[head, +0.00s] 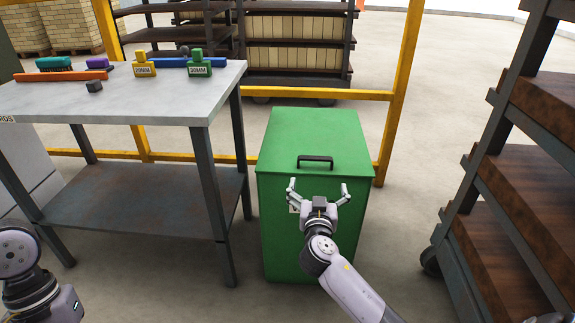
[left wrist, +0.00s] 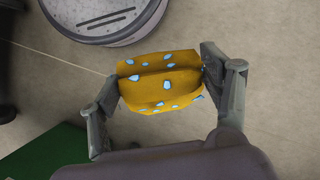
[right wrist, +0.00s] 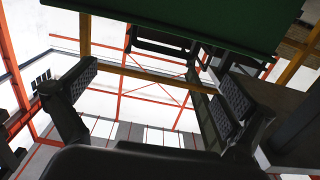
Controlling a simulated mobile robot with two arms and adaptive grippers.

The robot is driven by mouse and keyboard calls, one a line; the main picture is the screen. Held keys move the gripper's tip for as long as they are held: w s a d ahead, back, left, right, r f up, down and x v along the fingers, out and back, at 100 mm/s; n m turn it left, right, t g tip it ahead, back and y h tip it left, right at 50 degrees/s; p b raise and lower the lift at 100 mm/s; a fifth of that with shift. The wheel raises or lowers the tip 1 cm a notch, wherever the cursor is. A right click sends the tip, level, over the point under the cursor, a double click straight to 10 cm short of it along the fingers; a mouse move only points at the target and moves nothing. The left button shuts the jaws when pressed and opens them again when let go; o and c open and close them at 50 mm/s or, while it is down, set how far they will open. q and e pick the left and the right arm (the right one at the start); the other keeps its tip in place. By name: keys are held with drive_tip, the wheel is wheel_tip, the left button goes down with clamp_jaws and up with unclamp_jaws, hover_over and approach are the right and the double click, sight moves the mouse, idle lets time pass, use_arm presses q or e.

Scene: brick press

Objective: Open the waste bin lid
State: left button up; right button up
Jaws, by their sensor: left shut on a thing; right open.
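The green waste bin (head: 312,228) stands right of the table, its flat lid (head: 318,132) shut. A black bar handle (head: 315,161) sits at the lid's front edge; a dark loop that looks like it (right wrist: 162,42) shows in the right wrist view, beyond the fingers. My right gripper (head: 318,188) is open and empty at the bin's front, just below the handle, with no visible contact. It also shows in the right wrist view (right wrist: 155,90). My left gripper (left wrist: 158,82) is shut on a yellow-orange lump with light blue spots (left wrist: 160,80). In the head view that lump is hidden.
A grey table (head: 140,95) with stamps, brushes and bars stands left of the bin. A dark rack with brown boards (head: 530,195) stands at the right. A yellow rail (head: 280,93) runs behind the bin. Floor between bin and rack is clear.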

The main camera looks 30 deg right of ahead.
sight(316, 157)
use_arm(q)
drive_tip(key=shift+a+f, duration=0.1)
drive_tip(key=shift+a, duration=0.05)
drive_tip(key=shift+s, duration=0.1)
drive_tip(key=shift+f+b, duration=0.85)
drive_tip(key=shift+b, duration=0.05)
use_arm(e)
drive_tip(key=x, duration=1.2)
drive_tip(key=shift+w+a+r, duration=0.25)
drive_tip(key=shift+r, duration=0.15)
drive_tip(key=shift+c, duration=0.4)
drive_tip(key=c, duration=1.3)
use_arm(q)
drive_tip(key=shift+r, duration=0.15)
use_arm(e)
drive_tip(key=shift+r, duration=0.1)
drive_tip(key=shift+c, duration=0.4)
